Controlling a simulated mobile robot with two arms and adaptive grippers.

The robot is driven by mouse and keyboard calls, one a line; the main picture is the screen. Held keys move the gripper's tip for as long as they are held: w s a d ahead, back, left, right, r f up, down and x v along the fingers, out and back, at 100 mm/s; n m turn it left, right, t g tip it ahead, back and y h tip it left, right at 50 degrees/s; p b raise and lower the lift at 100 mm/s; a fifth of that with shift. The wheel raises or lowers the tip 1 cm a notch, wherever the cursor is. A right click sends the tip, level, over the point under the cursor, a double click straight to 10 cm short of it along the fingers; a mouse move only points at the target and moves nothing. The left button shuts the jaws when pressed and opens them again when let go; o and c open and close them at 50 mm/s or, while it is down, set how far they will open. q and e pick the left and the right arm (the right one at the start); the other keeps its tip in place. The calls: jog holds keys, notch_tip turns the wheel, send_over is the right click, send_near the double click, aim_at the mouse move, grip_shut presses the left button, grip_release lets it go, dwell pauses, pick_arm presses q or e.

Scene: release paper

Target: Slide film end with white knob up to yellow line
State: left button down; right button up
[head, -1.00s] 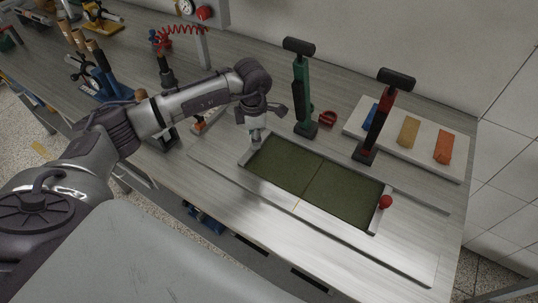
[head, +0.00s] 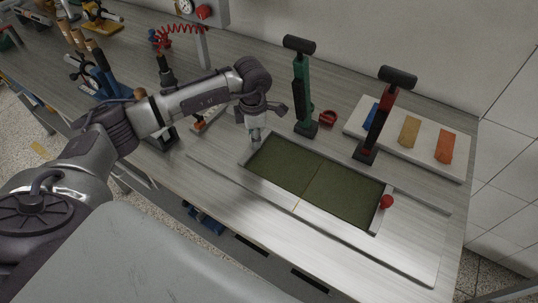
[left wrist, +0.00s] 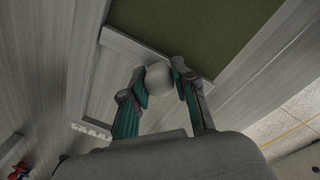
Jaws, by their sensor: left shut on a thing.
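The green film (head: 285,165) lies in a flat metal frame on the bench. A thin yellow line (head: 296,205) shows on the frame's near edge, about midway along. A red knob (head: 386,202) sits at the film's right end. The white knob (left wrist: 158,78) is at the left end, seen in the left wrist view between the teal fingers. My left gripper (head: 255,138) points down over that end in the head view. In the left wrist view my left gripper (left wrist: 160,85) is shut on the white knob. My right gripper is not in view.
A green-handled tool (head: 301,90) and a red-and-black one (head: 379,120) stand behind the film. A white board (head: 436,160) with coloured pieces lies at the back right. A red ring-like item (head: 328,118) lies between the tools. The near bench surface is clear.

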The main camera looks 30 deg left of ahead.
pick_arm(q)
jog(key=c, duration=0.8)
grip_release()
jog(key=shift+r, duration=0.3)
notch_tip(320, 180, up, 10)
jog(key=shift+f, duration=0.25)
